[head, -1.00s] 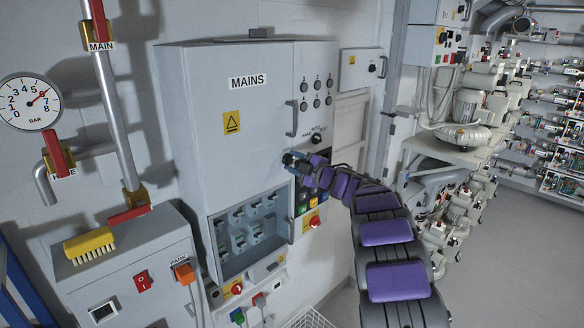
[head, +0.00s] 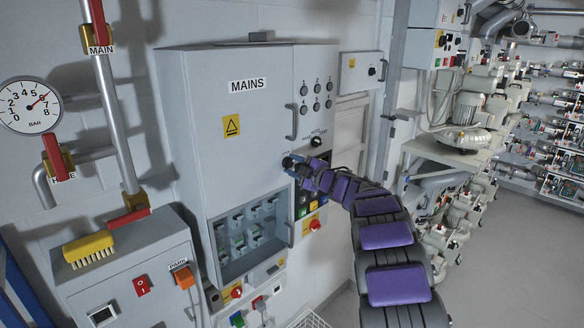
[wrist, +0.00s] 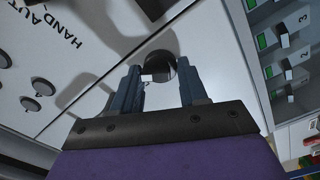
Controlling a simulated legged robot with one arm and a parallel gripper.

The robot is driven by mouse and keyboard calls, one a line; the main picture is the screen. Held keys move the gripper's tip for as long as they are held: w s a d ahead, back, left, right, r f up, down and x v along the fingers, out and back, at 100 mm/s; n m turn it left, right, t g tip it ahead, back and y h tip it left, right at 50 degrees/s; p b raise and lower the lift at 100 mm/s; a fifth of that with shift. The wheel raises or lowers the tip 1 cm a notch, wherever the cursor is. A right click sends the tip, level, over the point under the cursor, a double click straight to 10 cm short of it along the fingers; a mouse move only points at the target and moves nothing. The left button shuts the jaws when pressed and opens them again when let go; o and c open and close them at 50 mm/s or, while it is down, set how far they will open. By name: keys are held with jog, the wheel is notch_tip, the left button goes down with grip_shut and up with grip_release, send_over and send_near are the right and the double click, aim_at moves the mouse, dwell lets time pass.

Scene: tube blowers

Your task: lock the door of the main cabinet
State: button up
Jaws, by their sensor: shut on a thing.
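The main cabinet (head: 232,160) is grey, with a "MAINS" label and a yellow warning sign on its door. The door looks closed against its frame. My gripper (head: 290,161) is at the door's right edge, below the vertical handle (head: 291,122). In the wrist view my gripper (wrist: 160,88) has its two fingers on either side of a dark round knob (wrist: 158,66) on the light door panel. The fingers are shut on this knob, which looks like the door lock. The knob's exact turn angle is hard to tell.
A window (head: 247,238) with breakers is in the cabinet's lower part. Round buttons and a rotary switch (head: 316,141) are right of the door. A grey box with a yellow brush (head: 88,246) stands at left. Machines line the right side, with clear floor between.

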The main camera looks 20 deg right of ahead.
jog(key=shift+d+r, duration=0.25)
jog(key=shift+r, duration=0.25)
jog(key=o, duration=0.9)
jog(key=shift+s, duration=0.1)
jog(key=shift+s+d+f, duration=0.1)
jog(key=shift+d+f, duration=0.05)
jog(key=shift+d+f, duration=0.1)
jog(key=shift+f, duration=0.15)
jog(key=shift+b+v, duration=0.9)
jog(key=shift+v, duration=7.75)
jog(key=shift+r, duration=0.1)
